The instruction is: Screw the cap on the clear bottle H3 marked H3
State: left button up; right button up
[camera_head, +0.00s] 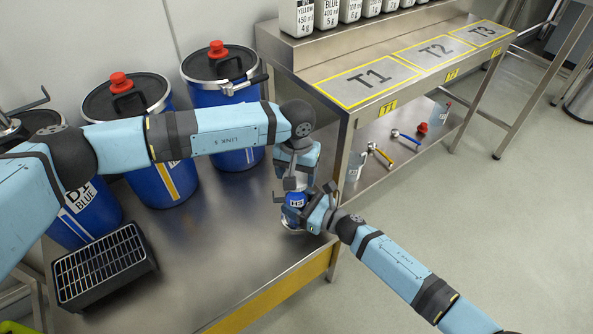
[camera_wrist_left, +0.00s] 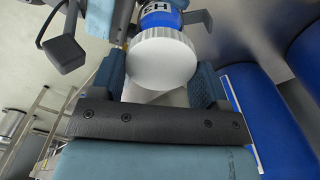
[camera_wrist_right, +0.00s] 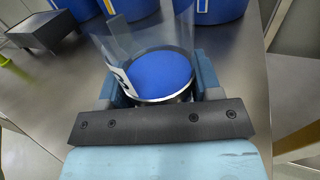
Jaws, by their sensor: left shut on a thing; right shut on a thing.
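The clear bottle H3 (camera_head: 296,200), with blue inside and an H3 label, is over the front right corner of the steel table. My right gripper (camera_head: 312,208) is shut on it from the right. In the right wrist view the clear bottle wall and blue contents (camera_wrist_right: 150,75) show between the fingers. My left gripper (camera_head: 296,180) comes from above and is shut on the white ribbed cap (camera_wrist_left: 162,58). The bottle's blue H3 part (camera_wrist_left: 160,14) shows just beyond the cap. Whether cap and bottle touch or are threaded I cannot tell; the cap hides the mouth.
Blue drums with red-knobbed lids (camera_head: 217,70) stand along the wall behind my left arm. A black grated box (camera_head: 103,264) is at the table's left. A shelf table marked T1 (camera_head: 368,78), T2 and T3 stands right, with tools (camera_head: 380,154) below. The table's front middle is clear.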

pick_arm(q)
jog(key=shift+f, duration=0.85)
jog(key=shift+f, duration=0.55)
pick_arm(e)
grip_shut()
pick_arm(q)
jog(key=m, duration=0.7)
jog(key=shift+s+d, duration=0.1)
jog(key=o, duration=0.9)
